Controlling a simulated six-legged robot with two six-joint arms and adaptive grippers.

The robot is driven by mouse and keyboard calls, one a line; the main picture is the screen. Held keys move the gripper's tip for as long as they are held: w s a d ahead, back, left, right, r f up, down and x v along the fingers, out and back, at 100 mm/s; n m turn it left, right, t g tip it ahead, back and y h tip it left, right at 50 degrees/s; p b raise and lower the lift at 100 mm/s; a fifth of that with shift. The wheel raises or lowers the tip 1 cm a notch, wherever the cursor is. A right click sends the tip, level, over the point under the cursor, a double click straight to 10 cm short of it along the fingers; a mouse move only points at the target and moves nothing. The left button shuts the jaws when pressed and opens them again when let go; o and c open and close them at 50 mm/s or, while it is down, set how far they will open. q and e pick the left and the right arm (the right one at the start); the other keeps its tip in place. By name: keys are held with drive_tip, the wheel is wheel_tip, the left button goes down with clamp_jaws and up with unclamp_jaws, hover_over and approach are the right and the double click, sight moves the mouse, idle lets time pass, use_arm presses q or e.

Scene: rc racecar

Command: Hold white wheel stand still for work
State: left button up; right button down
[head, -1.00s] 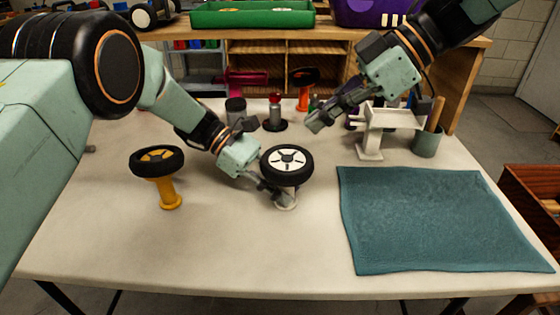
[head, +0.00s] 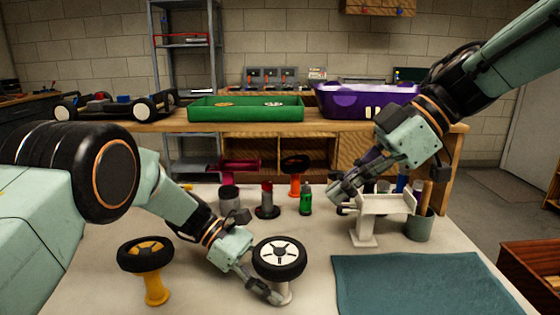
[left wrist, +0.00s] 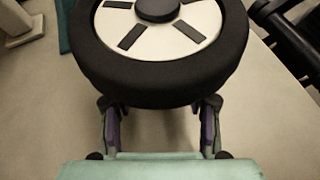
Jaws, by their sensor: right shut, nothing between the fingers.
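The white wheel stand (head: 284,291) stands upright on the table with a black-tyred, white-hubbed wheel (head: 280,254) on top. The wheel fills the upper part of the left wrist view (left wrist: 160,75). My left gripper (head: 275,297) is low at the stand's post, under the wheel. In the left wrist view its fingers (left wrist: 158,125) reach beneath the tyre, spaced apart. The wheel hides the fingertips and the post, so I cannot tell whether they grip it. My right gripper (head: 337,192) is shut and empty, above the table near a white T-shaped stand (head: 366,228).
A yellow stand (head: 155,289) with a wheel is left of my left gripper. Behind are a grey jar (head: 229,197), a red-topped stand (head: 267,199) and a green bottle (head: 305,199). A teal mat (head: 420,285) lies clear at right, with a cup (head: 419,226) behind it.

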idle(0.3)
use_arm(q)
drive_tip(key=v, duration=1.2)
